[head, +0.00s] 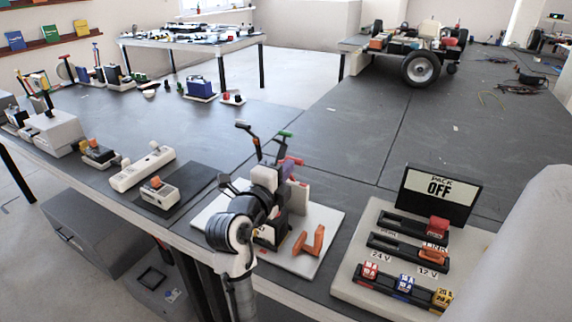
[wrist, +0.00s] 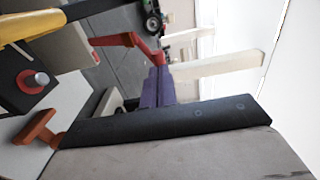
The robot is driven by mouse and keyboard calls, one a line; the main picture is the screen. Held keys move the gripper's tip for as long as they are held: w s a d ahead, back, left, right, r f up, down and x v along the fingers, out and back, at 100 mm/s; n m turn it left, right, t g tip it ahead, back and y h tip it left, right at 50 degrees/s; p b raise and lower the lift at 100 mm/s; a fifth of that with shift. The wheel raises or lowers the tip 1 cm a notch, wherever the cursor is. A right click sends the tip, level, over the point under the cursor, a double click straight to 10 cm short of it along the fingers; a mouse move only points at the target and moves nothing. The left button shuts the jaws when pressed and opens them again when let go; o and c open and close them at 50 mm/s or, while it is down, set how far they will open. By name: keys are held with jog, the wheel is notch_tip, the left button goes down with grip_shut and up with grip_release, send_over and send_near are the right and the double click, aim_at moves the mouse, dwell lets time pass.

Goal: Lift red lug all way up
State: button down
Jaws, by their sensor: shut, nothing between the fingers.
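A red lever-like piece, the likely red lug (head: 293,160), stands out from the upright fixture on the white plate in the head view. In the wrist view this red piece (wrist: 128,40) reaches across and bends down close beside the purple fingertips. My gripper (wrist: 157,86) is shut with nothing between its fingers. In the head view my gripper (head: 290,171) is mostly hidden by my own wrist, with a little purple showing just below the red piece. I cannot tell whether the fingertips touch it.
An orange lever (head: 309,240) stands on the white plate (head: 328,222). In the head view a green handle (head: 285,134) and a black lever (head: 243,126) rise beside the red piece. A panel with an OFF display (head: 439,188) and slider rails stands right. The dark table (head: 345,135) behind is largely clear.

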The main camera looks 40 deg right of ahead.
jog(key=shift+d, duration=0.1)
jog(key=w+d+r+y, duration=0.1)
jog(key=w+d+r, duration=0.1)
jog(key=d+r, duration=0.2)
jog(key=shift+x, duration=1.05)
jog(key=shift+s+d+r+g, duration=0.1)
jog(key=shift+s+r+g, duration=0.1)
jog(key=shift+g, duration=0.2)
